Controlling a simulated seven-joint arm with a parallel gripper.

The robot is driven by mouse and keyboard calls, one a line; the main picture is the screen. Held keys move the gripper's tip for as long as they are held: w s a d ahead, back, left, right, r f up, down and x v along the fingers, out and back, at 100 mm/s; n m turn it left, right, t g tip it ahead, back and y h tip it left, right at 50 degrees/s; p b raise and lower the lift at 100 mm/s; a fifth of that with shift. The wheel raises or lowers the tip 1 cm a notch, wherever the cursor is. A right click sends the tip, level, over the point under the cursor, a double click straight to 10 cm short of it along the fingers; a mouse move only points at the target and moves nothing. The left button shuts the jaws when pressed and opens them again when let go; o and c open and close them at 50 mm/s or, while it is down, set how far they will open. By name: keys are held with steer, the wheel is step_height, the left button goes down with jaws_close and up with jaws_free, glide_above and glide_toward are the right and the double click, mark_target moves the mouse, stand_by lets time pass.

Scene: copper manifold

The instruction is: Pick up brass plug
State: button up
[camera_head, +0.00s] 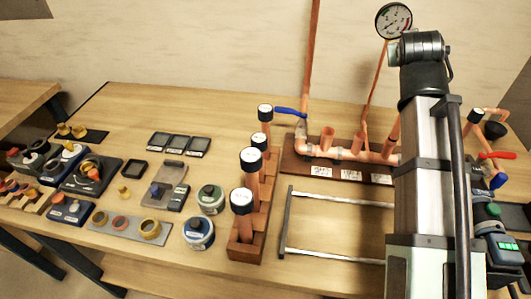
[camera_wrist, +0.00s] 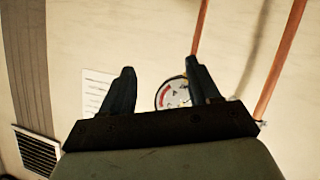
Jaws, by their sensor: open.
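A small brass-coloured piece (camera_head: 124,191) stands alone on the table, left of the middle in the head view. It may be the brass plug, but it is too small to be sure. Two more brass-coloured pieces (camera_head: 71,130) sit on a dark mat at the far left. My gripper (camera_wrist: 160,72) is open in the wrist view, with nothing between its fingers. It faces the wall and a pressure gauge (camera_wrist: 173,94), away from the tabletop pieces. The head view shows my arm at the right, but I cannot make out the fingers there.
Behind is a copper manifold on a brown board (camera_head: 300,167) with a blue-handled valve (camera_head: 290,112). A metal frame (camera_head: 287,222) lies right of the rack.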

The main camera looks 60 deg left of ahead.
steer(key=s+a+n+g+y, duration=0.1)
steer(key=s+a+n, duration=0.2)
steer(key=s+a, duration=0.5)
steer(key=s+a+n+g+y, duration=0.15)
steer(key=s+a, duration=0.25)
steer(key=s, duration=0.8)
steer(key=n+g+h, duration=0.3)
steer(key=g+h, duration=0.2)
steer(key=g, duration=0.4)
glide_toward(121, 187)
steer(key=shift+x, duration=5.05)
steer(key=shift+c, duration=0.3)
steer(key=c, duration=1.1)
